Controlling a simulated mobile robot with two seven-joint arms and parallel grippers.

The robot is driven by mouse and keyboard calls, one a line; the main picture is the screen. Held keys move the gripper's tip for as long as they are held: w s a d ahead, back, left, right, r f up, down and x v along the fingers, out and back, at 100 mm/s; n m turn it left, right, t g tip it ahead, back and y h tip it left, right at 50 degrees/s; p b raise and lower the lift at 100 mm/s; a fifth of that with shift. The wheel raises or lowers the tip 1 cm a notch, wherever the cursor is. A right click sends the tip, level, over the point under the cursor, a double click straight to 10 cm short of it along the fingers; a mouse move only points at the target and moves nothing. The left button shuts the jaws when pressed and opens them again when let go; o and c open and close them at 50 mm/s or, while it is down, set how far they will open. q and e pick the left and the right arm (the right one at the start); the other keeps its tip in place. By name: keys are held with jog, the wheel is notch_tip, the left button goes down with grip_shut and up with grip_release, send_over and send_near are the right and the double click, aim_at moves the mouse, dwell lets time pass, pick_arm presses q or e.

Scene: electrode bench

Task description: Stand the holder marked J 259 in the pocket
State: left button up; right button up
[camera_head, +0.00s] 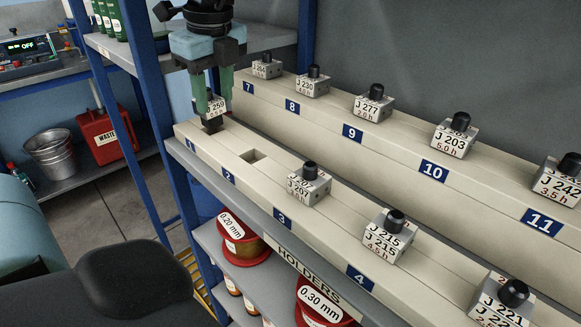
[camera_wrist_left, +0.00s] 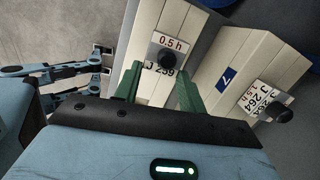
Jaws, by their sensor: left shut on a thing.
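The holder marked J 259 (camera_head: 215,106) is a small grey block at the left end of the front ledge. My left gripper (camera_head: 212,98) is shut on it, with one green finger on either side, pointing down. In the left wrist view the holder (camera_wrist_left: 165,66) shows its labels 0.5 h and J 259 and its dark knob between the fingertips. A dark patch shows just below it near label 1; I cannot tell how far the holder's base is from the ledge. An empty square pocket (camera_head: 254,156) is open near label 2.
The front ledge (camera_head: 267,185) also carries holders J 207 (camera_head: 309,187), J 215 (camera_head: 388,241) and J 221 (camera_head: 501,306). The raised back ledge (camera_head: 330,101) carries several more, including J 264 (camera_head: 266,67). A blue post (camera_head: 171,170) stands close left of the gripper.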

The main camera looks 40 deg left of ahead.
pick_arm(q)
jog(key=shift+w+f+b, duration=0.15)
jog(key=shift+f+b, duration=0.15)
jog(key=shift+d+r, duration=0.1)
jog(key=shift+r, duration=0.15)
jog(key=shift+r, duration=0.35)
jog(key=shift+r, duration=0.1)
dwell(0.8)
dwell(1.2)
jog(key=shift+f, duration=0.2)
jog(key=shift+f+b, duration=0.45)
jog(key=shift+b, duration=0.1)
